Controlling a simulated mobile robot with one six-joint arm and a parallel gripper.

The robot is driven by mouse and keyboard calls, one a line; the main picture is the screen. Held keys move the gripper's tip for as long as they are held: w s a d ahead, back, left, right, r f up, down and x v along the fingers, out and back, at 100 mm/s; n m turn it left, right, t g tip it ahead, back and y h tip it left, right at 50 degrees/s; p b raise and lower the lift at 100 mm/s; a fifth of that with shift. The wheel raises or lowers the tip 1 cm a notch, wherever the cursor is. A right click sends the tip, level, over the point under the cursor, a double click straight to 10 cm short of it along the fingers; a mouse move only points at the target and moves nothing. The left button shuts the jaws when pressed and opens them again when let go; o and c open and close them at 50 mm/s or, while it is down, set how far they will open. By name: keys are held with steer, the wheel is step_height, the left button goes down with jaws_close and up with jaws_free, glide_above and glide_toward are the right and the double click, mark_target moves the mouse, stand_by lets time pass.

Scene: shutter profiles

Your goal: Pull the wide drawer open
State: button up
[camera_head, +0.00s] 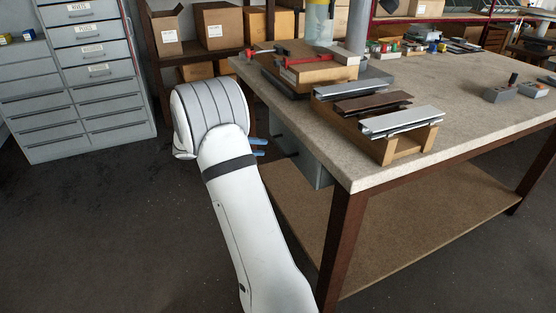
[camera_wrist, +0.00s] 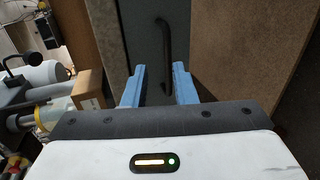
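The wide drawer (camera_head: 308,165) is a grey box under the near left edge of the workbench. Its front also shows in the wrist view (camera_wrist: 145,42), with a long dark bar handle (camera_wrist: 165,42). My gripper (camera_head: 262,147) has blue fingers pointing at the drawer front, just left of it in the head view. In the wrist view my gripper (camera_wrist: 160,70) is open, and the handle shows ahead of and between the fingertips, nearer the right finger. I see no clear contact. The drawer looks shut; part of its front is hidden behind my arm.
The workbench (camera_head: 480,115) carries shutter profiles on a wooden stand (camera_head: 395,148) near its edge. A dark table leg (camera_head: 343,240) and a lower shelf (camera_head: 400,225) are close to my arm. A grey cabinet (camera_head: 80,80) stands at left. Floor between is clear.

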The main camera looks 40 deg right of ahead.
mark_target(278, 147)
steer(key=shift+h, duration=0.5)
steer(key=d+f, duration=0.1)
steer(key=d, duration=0.2)
steer(key=d+f+b, duration=0.1)
steer(key=d, duration=0.2)
steer(key=d+f, duration=0.1)
steer(key=d, duration=0.1)
steer(key=shift+d+f+b, duration=0.3)
steer(key=shift+d+f, duration=0.05)
steer(key=shift+d, duration=0.05)
jaws_close()
